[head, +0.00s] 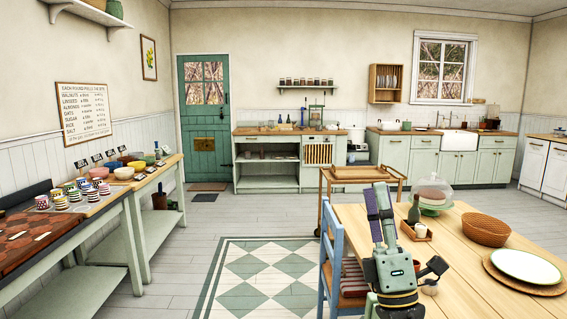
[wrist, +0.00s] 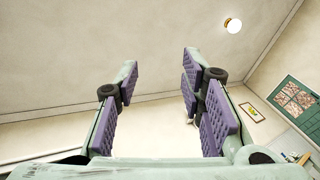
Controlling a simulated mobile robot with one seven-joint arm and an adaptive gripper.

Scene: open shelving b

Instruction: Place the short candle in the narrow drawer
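My gripper (head: 380,200) points upward in front of the wooden table in the head view. In the wrist view its purple-padded fingers (wrist: 158,72) are spread apart with nothing between them. A small pale item that may be the short candle (head: 420,230) sits in a small wooden tray on the table, beside a dark bottle (head: 414,212). I cannot tell its shape for sure. The green workbench (head: 267,183) at the back has open shelves and a low front panel. I cannot make out which drawer is the narrow one.
The wooden table (head: 460,270) holds a glass cake dome (head: 434,197), a woven basket (head: 486,230) and a white plate (head: 526,266). A blue chair (head: 333,250) and a wooden trolley (head: 361,177) stand close by. A counter with bowls and cups (head: 130,180) lines the left. The middle floor is clear.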

